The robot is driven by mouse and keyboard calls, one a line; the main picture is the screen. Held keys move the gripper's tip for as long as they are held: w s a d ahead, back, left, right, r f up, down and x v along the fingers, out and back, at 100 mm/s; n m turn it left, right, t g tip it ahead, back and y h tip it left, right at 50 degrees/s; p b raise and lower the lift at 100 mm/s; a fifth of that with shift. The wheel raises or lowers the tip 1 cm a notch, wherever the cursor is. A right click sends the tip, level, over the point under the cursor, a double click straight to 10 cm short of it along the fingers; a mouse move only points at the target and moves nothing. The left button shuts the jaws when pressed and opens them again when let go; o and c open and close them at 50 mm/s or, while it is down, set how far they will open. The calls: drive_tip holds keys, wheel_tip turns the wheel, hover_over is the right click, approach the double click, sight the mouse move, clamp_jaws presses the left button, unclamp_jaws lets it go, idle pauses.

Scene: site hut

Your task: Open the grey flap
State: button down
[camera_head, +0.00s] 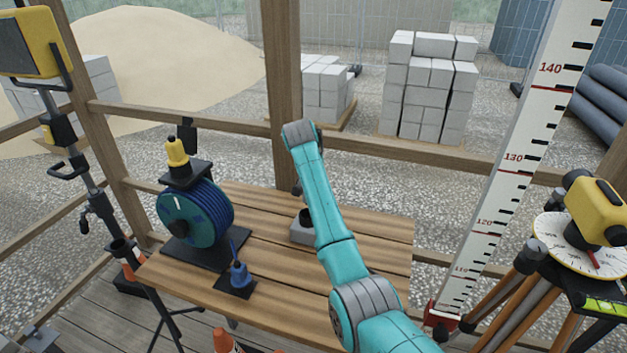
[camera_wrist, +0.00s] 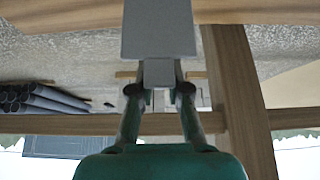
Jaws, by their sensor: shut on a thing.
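A grey box (camera_head: 302,231) sits on the wooden table, partly hidden behind my arm, with a dark opening at its top. In the wrist view a flat grey flap (camera_wrist: 158,28) hangs at the top middle, with a narrower grey tab (camera_wrist: 158,73) at its end. My gripper (camera_wrist: 159,88) has a fingertip on each side of this tab and is shut on it. In the head view my gripper is mostly hidden behind my arm, above the box. How far the flap stands open cannot be told.
A tripod with a yellow instrument (camera_head: 593,205) and a measuring staff (camera_head: 520,150) stand right.

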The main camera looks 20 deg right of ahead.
drive_tip(key=shift+w+d+f, duration=0.25)
drive_tip(key=shift+f, duration=0.15)
idle(0.5)
drive_tip(key=c, duration=1.1)
unclamp_jaws()
drive_tip(key=shift+r, duration=0.2)
drive_tip(key=v, duration=1.1)
drive_tip(key=shift+s+r, duration=0.2)
drive_tip(key=shift+r, duration=0.1)
drive_tip(key=shift+a, duration=0.2)
